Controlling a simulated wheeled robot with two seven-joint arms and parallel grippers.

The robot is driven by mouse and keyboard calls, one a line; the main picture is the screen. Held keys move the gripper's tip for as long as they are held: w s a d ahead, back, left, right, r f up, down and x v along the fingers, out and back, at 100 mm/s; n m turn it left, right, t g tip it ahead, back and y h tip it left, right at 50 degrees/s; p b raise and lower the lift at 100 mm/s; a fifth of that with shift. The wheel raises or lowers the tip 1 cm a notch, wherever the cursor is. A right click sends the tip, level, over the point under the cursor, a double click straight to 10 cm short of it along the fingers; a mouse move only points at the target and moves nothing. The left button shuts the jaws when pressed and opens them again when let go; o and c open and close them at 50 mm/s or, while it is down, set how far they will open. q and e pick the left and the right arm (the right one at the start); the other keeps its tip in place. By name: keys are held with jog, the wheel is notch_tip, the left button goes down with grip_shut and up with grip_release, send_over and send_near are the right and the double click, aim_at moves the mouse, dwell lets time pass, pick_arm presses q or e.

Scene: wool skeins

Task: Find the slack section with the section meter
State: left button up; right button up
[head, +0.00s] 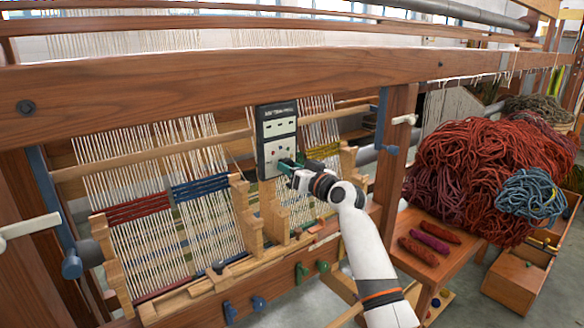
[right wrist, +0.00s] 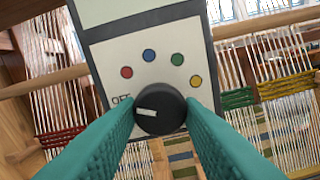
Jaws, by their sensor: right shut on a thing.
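The section meter (head: 277,138) is a dark box with a pale face, mounted on the loom's front. Its small display panel shows no reading I can make out. In the right wrist view its face (right wrist: 105,58) has red, blue, green and yellow dots above a black knob (right wrist: 160,112). The knob's white mark points left, toward the OFF label. My right gripper (head: 288,167) is shut on the knob, one teal finger each side. The warp has red (head: 138,205), blue (head: 200,187) and yellow (head: 322,151) bands; a green band (right wrist: 237,98) shows in the wrist view. My left gripper is out of view.
A thick wooden beam (head: 200,85) crosses above the meter, and a post (head: 392,160) stands to its right. Blue and green pegs (head: 301,270) line the lower beam. A red wool heap (head: 480,165) and a bench (head: 440,245) with several skeins are at right.

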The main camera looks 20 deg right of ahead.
jog(key=m+p, duration=0.1)
jog(key=m, duration=0.3)
jog(key=shift+m+p, duration=0.35)
jog(key=shift+m, duration=0.05)
dwell(0.4)
jog(key=o, duration=1)
jog(key=b+v, duration=0.2)
jog(key=v, duration=1)
jog(key=shift+b, duration=0.4)
